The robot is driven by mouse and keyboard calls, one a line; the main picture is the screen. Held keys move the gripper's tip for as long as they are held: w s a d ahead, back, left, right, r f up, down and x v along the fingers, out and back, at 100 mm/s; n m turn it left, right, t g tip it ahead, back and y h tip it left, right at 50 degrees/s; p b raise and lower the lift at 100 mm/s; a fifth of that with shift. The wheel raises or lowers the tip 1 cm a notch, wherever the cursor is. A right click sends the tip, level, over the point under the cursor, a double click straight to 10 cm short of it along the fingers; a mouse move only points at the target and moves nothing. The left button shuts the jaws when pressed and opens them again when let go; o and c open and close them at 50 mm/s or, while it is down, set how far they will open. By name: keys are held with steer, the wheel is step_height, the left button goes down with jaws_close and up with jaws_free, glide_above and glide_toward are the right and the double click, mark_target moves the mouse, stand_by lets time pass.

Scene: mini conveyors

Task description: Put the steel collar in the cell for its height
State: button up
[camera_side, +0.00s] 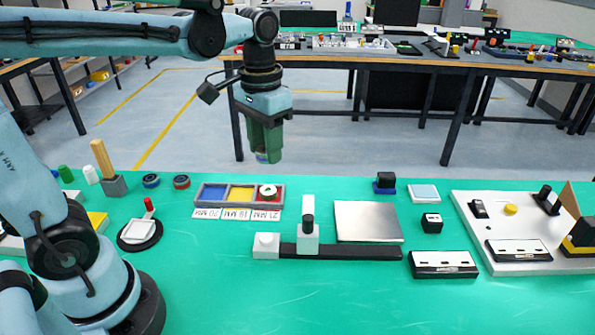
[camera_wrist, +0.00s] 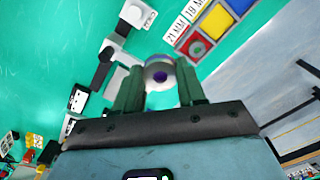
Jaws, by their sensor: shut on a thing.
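My gripper (camera_side: 265,155) is shut on the steel collar (camera_wrist: 160,74), a pale ring with a dark centre, and holds it well above the table. The collar shows between both fingers in the wrist view; in the side view it is mostly hidden by them. The grey tray (camera_side: 283,187) has a blue cell (camera_side: 212,193), a yellow cell (camera_side: 241,194) and a red cell. A pale round piece (camera_side: 268,191) sits in the red cell. Upside-down labels (camera_side: 236,214) in front appear to read 20 MM at blue, 18 MM at yellow, 21 MM at red.
A black bar gauge (camera_side: 355,252) with a white slider (camera_side: 307,238) lies in front of the tray. A steel plate (camera_side: 368,221) is behind the bar. Two dark rings (camera_side: 151,180) (camera_side: 181,182) lie left of the tray. A white board (camera_side: 475,215) stands right.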

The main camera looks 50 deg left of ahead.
steer(key=s+a+f+n, duration=0.2)
steer(key=s+a+f, duration=0.2)
steer(key=a+f, duration=0.15)
glide_above(213, 195)
step_height(213, 195, down, 6)
steer(key=shift+f, duration=2.05)
steer(key=shift+f, duration=0.4)
steer(key=shift+f, duration=0.2)
